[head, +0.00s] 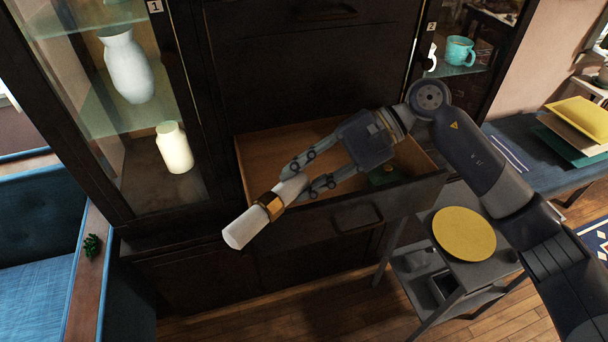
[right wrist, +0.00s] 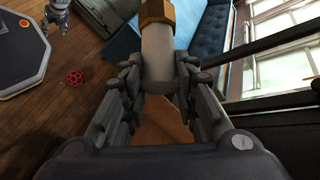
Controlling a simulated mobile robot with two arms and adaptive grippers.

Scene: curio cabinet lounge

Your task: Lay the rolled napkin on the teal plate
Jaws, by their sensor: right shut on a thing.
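The rolled napkin (head: 240,228) is a white roll with a gold-brown ring round its middle. My right gripper (head: 306,184) is shut on one end of it, above the open drawer, and the free end points down and left past the drawer's front. In the right wrist view the napkin (right wrist: 159,50) lies between the fingers (right wrist: 160,88), its ring at the top edge. I see no teal plate in either view.
The dark cabinet's drawer (head: 262,150) is pulled out, with a small green thing (head: 384,174) inside. A yellow round plate (head: 464,234) lies on a grey cart at right. Glass cases hold a white vase (head: 127,68), a cream jar (head: 174,148) and a teal mug (head: 459,51).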

